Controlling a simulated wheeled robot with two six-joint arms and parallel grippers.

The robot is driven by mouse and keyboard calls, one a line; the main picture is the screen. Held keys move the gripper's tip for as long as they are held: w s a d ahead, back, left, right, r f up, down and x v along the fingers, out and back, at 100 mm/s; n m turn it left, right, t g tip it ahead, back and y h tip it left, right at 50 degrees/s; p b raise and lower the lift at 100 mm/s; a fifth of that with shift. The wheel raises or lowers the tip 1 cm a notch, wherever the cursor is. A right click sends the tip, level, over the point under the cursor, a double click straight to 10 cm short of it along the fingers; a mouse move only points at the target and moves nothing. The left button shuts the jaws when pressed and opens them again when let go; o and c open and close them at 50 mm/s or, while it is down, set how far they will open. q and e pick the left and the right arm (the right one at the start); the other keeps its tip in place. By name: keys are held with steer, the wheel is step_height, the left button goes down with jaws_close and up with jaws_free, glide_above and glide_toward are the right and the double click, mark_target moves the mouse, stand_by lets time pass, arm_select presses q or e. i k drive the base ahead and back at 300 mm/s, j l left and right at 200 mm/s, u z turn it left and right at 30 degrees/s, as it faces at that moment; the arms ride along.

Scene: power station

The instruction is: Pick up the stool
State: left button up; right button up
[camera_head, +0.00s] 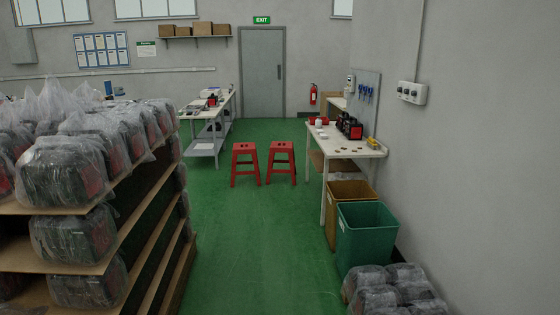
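Two red stools stand upright side by side on the green floor, in the middle of the head view and some way off. The left stool (245,148) is a little apart from the right stool (281,147). Each has a square seat and splayed legs, and nothing is seen resting on either seat. Neither of my grippers shows in this view, so I cannot see their state.
Shelves (95,269) of plastic-wrapped goods fill the left. A white workbench (347,153), a brown bin (349,194), a green bin (366,236) and wrapped bundles (388,290) line the right. The green floor (245,240) between is clear up to the stools.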

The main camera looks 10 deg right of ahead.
mark_target(245, 163)
steer(key=i+z, duration=0.1)
steer(key=i, duration=6.9)
